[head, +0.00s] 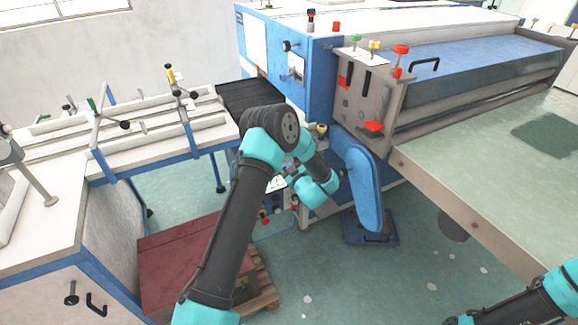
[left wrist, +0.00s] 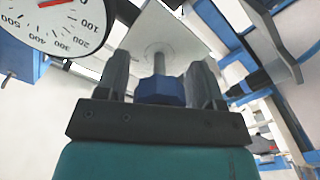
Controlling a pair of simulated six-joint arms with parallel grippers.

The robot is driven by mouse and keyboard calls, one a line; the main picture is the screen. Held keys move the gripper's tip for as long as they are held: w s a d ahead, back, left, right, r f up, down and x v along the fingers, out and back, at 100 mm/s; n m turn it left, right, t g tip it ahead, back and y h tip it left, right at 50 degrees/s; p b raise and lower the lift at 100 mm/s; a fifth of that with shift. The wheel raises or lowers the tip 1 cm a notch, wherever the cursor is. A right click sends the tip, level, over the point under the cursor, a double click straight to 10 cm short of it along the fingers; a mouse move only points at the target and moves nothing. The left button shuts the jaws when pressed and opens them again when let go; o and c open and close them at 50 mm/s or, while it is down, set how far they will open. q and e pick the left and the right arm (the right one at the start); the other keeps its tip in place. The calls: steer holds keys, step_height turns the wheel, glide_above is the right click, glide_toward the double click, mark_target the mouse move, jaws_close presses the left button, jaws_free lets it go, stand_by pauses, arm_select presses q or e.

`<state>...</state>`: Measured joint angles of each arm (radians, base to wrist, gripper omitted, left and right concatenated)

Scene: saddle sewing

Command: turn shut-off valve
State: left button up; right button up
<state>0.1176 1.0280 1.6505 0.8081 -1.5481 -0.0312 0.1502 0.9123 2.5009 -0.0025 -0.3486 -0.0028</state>
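The shut-off valve shows in the left wrist view as a dark blue knob (left wrist: 161,91) on a metal stem, in front of a pale plate (left wrist: 165,38). My left gripper (left wrist: 162,68) has its two fingers on either side of the knob, with thin gaps seeming to show, so it looks open around it. In the head view my left arm (head: 240,215) bends down beside the blue machine, and its fingers and the valve cannot be made out there. My right arm (head: 500,312) shows only at the bottom right corner; its gripper is out of view.
A round pressure gauge (left wrist: 62,22) sits close left of the fingers in the left wrist view. The blue machine (head: 285,55), a blue oval cover (head: 364,190) and a large table (head: 500,180) stand nearby. A red box (head: 180,255) lies on a pallet below.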

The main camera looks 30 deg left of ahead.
arm_select(q)
steer(key=shift+o, duration=0.5)
steer(key=v, duration=1.7)
steer(key=shift+d, duration=0.25)
steer(key=shift+f, duration=0.1)
steer(key=s+d+f+m+g+h, duration=0.1)
steer(key=s+f+m+h, duration=0.2)
steer(key=f+m+h, duration=0.3)
steer(key=s+d+f+m+h, duration=0.1)
steer(key=s+f+m+h, duration=0.2)
steer(key=f+h, duration=0.4)
steer(key=s+d+f+m+g+h, duration=0.2)
steer(key=s+m+g+h, duration=0.4)
steer(key=s, duration=1.1)
steer(key=shift+s+d+g, duration=0.35)
steer(key=shift+d+g, duration=0.3)
steer(key=shift+g, duration=0.35)
